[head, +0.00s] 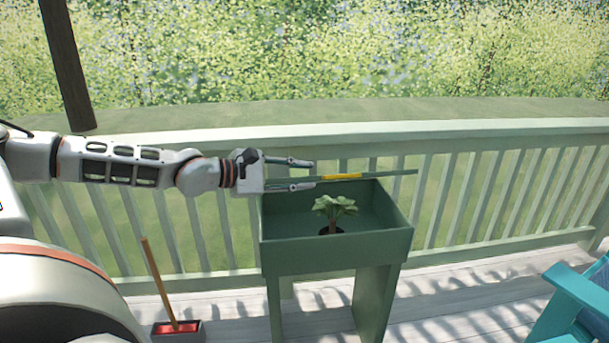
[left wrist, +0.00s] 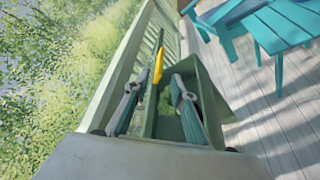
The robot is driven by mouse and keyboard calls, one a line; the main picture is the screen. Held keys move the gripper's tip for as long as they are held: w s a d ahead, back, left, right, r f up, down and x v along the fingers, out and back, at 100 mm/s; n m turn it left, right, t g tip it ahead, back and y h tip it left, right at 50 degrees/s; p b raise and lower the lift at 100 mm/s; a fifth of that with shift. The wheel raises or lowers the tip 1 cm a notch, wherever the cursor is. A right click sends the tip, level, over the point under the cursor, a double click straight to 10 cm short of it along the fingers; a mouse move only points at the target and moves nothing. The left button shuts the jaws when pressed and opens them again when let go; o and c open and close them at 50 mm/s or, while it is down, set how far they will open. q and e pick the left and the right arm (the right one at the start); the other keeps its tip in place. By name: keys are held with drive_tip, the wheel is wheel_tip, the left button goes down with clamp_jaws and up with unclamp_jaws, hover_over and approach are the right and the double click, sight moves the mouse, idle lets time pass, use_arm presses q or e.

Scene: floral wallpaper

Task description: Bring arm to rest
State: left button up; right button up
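My left arm reaches in from the left in the head view, held out level. Its gripper (head: 314,175) is over the green planter box (head: 337,252), near its back left. The two fingers are spread apart, and they also show apart in the left wrist view (left wrist: 156,95). A thin green rod with a yellow band (head: 342,177) runs along the planter's back edge and past its right end. In the left wrist view the rod (left wrist: 158,68) lies between the open fingers, with gaps at both sides. My right gripper is not in view.
A small leafy plant (head: 334,207) stands in the planter. A pale green railing (head: 470,190) runs behind it. A turquoise chair (head: 572,305) is at the right.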

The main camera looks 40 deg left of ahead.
use_arm(q)
drive_tip(key=s+d+f+n+t+p, duration=0.1)
drive_tip(key=s+d+f+n+p, duration=0.25)
drive_tip(key=d+f+n, duration=0.65)
drive_tip(key=s+d+f+n+p, duration=0.2)
drive_tip(key=s+d+f+n, duration=0.25)
drive_tip(key=f+n, duration=0.7)
drive_tip(key=s+d+f+n+g+y+p, duration=0.1)
drive_tip(key=s+d+f+n+g+p, duration=0.1)
drive_tip(key=s+d+f+n, duration=0.4)
drive_tip(key=s+d+f+n+g+y+p, duration=0.2)
drive_tip(key=s+d+f+n, duration=0.4)
drive_tip(key=s+n, duration=0.9)
drive_tip(key=f+n+p, duration=0.1)
drive_tip(key=n, duration=0.3)
drive_tip(key=shift+d+f+g, duration=0.15)
drive_tip(key=shift+d+g, duration=0.15)
drive_tip(key=shift+d, duration=0.1)
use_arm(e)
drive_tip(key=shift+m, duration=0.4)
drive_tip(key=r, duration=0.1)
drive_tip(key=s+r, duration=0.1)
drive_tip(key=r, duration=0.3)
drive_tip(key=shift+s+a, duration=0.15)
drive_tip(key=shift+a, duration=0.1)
